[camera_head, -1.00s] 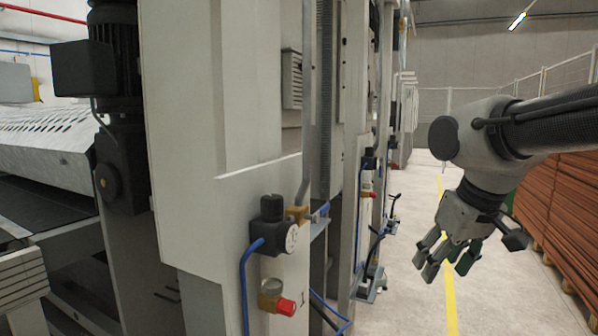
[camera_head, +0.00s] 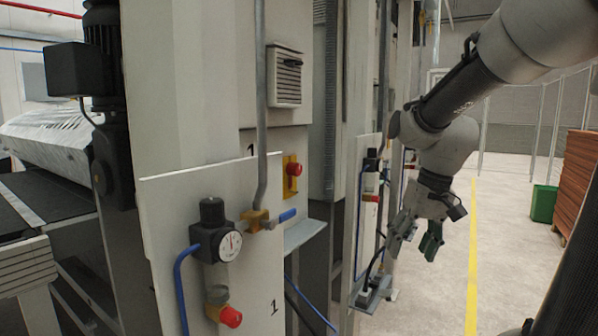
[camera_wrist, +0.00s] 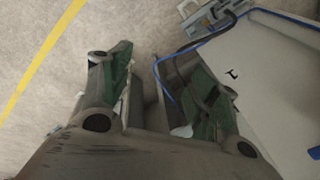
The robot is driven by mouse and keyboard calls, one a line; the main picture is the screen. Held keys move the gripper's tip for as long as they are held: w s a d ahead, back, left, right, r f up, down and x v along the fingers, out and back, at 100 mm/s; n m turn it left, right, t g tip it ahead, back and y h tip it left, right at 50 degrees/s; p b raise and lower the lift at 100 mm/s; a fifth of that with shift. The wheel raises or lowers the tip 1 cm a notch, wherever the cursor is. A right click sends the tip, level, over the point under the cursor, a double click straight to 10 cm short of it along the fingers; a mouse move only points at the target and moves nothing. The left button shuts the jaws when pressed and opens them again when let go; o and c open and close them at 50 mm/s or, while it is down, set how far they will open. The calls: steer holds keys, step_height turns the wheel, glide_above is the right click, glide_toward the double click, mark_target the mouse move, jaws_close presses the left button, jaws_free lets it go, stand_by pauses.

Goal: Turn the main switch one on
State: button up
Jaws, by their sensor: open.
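A red knob on a yellow plate (camera_head: 293,173), which looks like main switch one, sits on the machine's upright face near a black "1". It is left of my gripper in the head view. I cannot tell which way it is turned. My gripper (camera_head: 413,243) hangs open and empty in front of the machine, to the right of the switch and apart from it. In the wrist view my open gripper (camera_wrist: 150,88) points down toward the floor, with green pads on its fingers. The switch does not show there.
A regulator with a gauge (camera_head: 231,244), a blue-handled valve (camera_head: 286,216) and a red-capped fitting (camera_head: 229,316) stick out from the front panel. A small ledge (camera_head: 305,234) juts out beside it.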

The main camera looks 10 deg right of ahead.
steer(key=w+a+f+t+y, duration=0.1)
steer(key=w+a+y, duration=0.1)
steer(key=w, duration=0.7)
steer(key=w+a+y, duration=0.1)
steer(key=w+y, duration=0.1)
steer(key=w, duration=0.6)
steer(key=n+t+y, duration=0.5)
steer(key=n+t, duration=0.1)
steer(key=n, duration=0.3)
glide_toward(300, 170)
steer(key=w+a, duration=0.2)
steer(key=a, duration=0.1)
steer(key=x, duration=0.3)
steer(key=f+x, duration=0.1)
steer(key=x, duration=0.3)
steer(key=shift+s+d, duration=0.1)
steer(key=shift+d, duration=0.1)
steer(key=c, duration=1)
